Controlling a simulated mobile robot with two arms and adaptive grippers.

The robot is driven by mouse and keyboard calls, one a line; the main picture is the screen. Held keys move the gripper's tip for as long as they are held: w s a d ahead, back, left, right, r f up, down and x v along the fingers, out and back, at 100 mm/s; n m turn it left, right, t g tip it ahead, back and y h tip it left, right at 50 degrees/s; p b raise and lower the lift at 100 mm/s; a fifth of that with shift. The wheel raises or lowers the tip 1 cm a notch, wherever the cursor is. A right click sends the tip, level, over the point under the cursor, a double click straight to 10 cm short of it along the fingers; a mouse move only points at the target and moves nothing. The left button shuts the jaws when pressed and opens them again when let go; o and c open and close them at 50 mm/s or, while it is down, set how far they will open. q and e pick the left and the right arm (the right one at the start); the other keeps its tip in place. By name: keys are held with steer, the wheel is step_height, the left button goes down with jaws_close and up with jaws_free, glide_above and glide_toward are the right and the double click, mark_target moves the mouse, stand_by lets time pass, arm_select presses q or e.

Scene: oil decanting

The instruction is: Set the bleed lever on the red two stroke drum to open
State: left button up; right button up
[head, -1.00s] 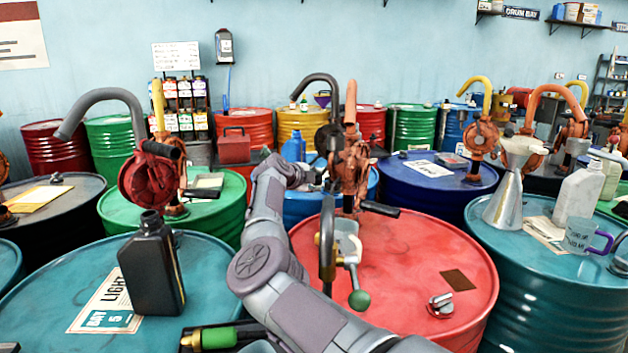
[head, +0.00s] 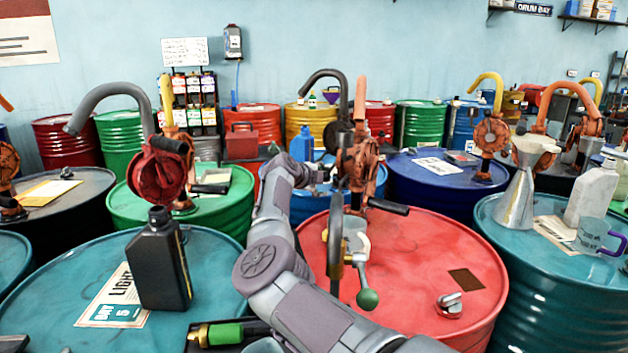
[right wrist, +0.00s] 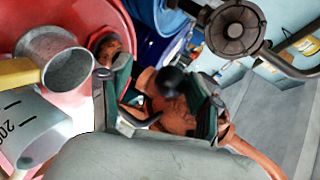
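Contact is unclear. My left gripper is not seen.
Teal drums stand at the left (head: 60,285) and right (head: 540,290). A black bottle (head: 158,262) and a metal funnel (head: 517,195) stand on them. A graduated jug (right wrist: 30,125) and grey pipe mouth (right wrist: 75,70) are close beside the right gripper.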

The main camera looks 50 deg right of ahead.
steer(key=v, duration=1.2)
steer(key=shift+d, duration=0.1)
